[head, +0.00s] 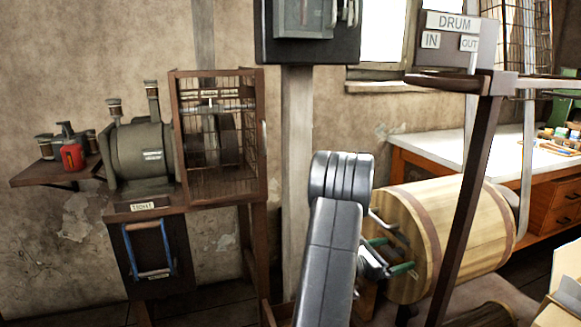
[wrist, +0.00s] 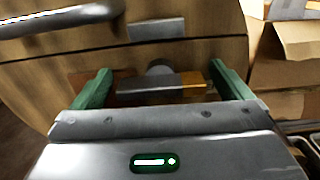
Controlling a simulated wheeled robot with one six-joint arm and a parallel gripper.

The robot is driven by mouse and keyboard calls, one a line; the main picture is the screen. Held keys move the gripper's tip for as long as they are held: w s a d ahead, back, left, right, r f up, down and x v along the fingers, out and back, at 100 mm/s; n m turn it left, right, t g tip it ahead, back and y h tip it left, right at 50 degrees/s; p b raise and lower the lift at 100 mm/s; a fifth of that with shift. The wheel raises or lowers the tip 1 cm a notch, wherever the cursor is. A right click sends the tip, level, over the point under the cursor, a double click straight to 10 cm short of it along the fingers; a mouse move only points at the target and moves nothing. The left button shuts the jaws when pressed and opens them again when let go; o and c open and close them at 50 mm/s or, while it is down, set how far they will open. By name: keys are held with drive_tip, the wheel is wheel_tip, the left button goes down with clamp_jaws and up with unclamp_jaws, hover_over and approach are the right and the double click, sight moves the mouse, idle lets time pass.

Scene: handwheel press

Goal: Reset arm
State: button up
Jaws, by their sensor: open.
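My arm (head: 330,245) is grey and stretches up from the bottom middle of the head view, bending towards the wooden drum (head: 455,235). My gripper (head: 392,255) is at the drum's near end face. Its green fingers are apart with nothing clearly held. In the wrist view my gripper (wrist: 162,82) is open, with a finger at each side. A small dark block with a metal plate (wrist: 160,84) shows between the fingers, against a wooden surface (wrist: 205,45). I cannot tell whether the fingers touch anything.
A dark post with a DRUM sign (head: 455,25) and a horizontal bar stands in front of the drum. A metal handle (wrist: 60,20) crosses the wrist view's upper left; a cardboard box (wrist: 290,55) is at right. A grinder-like machine (head: 143,155) and wire cage (head: 220,140) stand left. A white-topped bench (head: 440,152) is behind.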

drive_tip(key=p+v, duration=0.2)
drive_tip(key=v, duration=1.2)
drive_tip(key=b+x, duration=0.2)
drive_tip(key=x, duration=1.2)
drive_tip(key=shift+d+f, duration=0.1)
drive_tip(key=shift+r+p, duration=0.3)
drive_tip(key=shift+p, duration=0.35)
drive_tip(key=shift+n+p, duration=0.4)
drive_tip(key=shift+n, duration=0.1)
drive_tip(key=n+p, duration=0.5)
drive_tip(key=p, duration=0.2)
drive_tip(key=shift+w+n, duration=0.1)
drive_tip(key=shift+n, duration=0.3)
drive_tip(key=v, duration=1.2)
drive_tip(key=shift+a+f, duration=0.25)
drive_tip(key=shift+f, duration=0.1)
